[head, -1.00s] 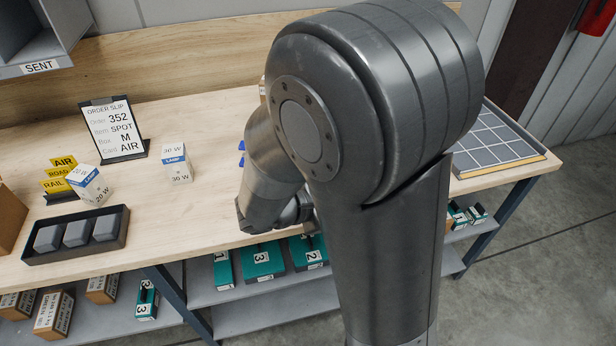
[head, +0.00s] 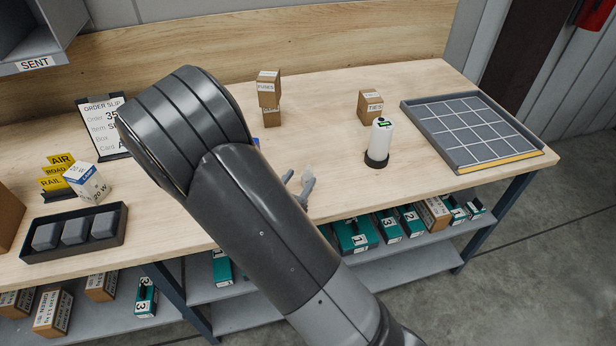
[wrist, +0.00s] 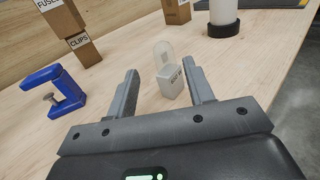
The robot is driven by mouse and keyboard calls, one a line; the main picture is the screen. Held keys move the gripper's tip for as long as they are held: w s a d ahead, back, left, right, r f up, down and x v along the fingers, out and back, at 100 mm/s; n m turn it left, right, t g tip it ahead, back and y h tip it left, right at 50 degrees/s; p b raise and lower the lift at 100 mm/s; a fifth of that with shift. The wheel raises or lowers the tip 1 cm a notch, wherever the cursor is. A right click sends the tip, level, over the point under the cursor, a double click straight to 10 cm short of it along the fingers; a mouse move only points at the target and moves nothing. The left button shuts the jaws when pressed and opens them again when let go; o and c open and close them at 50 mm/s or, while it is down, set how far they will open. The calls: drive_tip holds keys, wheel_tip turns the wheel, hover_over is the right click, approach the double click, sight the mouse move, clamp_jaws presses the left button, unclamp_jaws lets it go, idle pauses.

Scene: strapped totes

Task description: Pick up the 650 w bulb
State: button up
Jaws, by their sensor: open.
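A bulb (wrist: 163,53) with a clear glass top and a white block base stands upright on the bench in the wrist view. The base carries a small dark label that I cannot read for sure. It also shows as a small pale shape in the head view (head: 307,174). My gripper (wrist: 160,72) is open and empty. Its two fingers point toward the bulb, one on each side in the picture, with the bulb in or just beyond the gap. I see no finger touching it. In the head view my gripper (head: 300,183) is partly hidden by my arm.
A blue clamp (wrist: 55,91) stands left of my gripper. A 20 W box (head: 86,182) is at left.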

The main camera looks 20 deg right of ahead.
sight(306, 175)
drive_tip(key=x, duration=0.6)
drive_tip(key=shift+s+d+r, duration=0.15)
drive_tip(key=shift+s+d, duration=0.1)
drive_tip(key=shift+s, duration=0.05)
clamp_jaws()
